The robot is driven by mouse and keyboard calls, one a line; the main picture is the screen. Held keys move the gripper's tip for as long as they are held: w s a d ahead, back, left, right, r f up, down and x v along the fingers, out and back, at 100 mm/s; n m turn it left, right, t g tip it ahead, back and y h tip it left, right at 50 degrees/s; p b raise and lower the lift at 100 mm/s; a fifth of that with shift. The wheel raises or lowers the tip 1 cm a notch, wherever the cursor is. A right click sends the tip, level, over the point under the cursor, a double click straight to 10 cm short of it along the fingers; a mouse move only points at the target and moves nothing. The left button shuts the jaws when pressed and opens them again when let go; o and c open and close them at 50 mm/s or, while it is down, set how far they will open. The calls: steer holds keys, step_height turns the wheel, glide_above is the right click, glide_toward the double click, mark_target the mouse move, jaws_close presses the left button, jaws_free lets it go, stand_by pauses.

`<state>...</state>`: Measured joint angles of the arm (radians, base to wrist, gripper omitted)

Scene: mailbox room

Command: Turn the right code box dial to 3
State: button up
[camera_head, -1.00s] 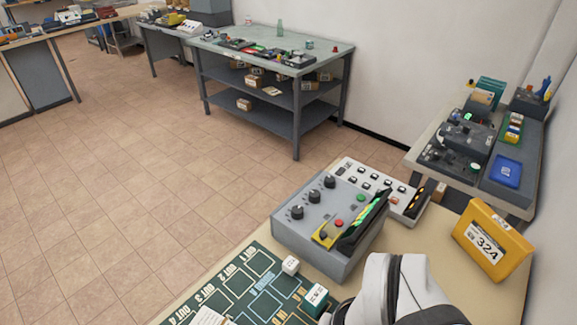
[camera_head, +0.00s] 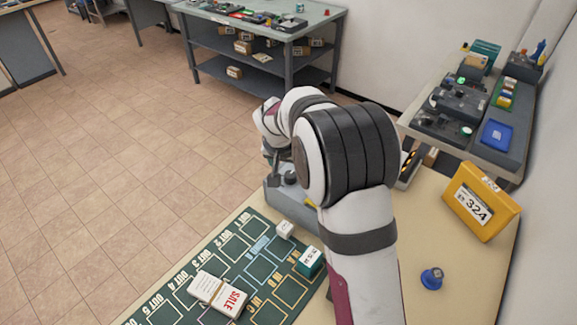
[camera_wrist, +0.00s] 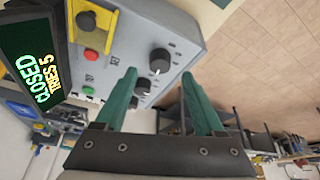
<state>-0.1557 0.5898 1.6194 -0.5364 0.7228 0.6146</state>
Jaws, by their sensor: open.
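The grey code box (camera_head: 285,203) stands at the far end of my table, mostly hidden by my arm. In the wrist view the code box (camera_wrist: 205,45) shows a green display (camera_wrist: 32,75) reading CLOSED, TRIES 5. Its black end dial (camera_wrist: 160,60), the right one by the display's reading direction, has a white mark. Another dial (camera_wrist: 143,86) is partly behind a finger. My gripper (camera_wrist: 158,74) is open and empty, its teal fingers pointing toward the panel with the end dial between and beyond their tips. Contact cannot be told. The same dial (camera_head: 290,178) shows beside my wrist.
A red button (camera_wrist: 91,55) and a yellow part (camera_wrist: 88,22) sit beside the dials. A yellow 324 box (camera_head: 482,203) and a blue knobbed object (camera_head: 432,278) stand at the right.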

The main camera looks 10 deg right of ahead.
mark_target(290, 174)
steer(key=shift+x, duration=2)
steer(key=shift+c, duration=0.2)
jaws_close()
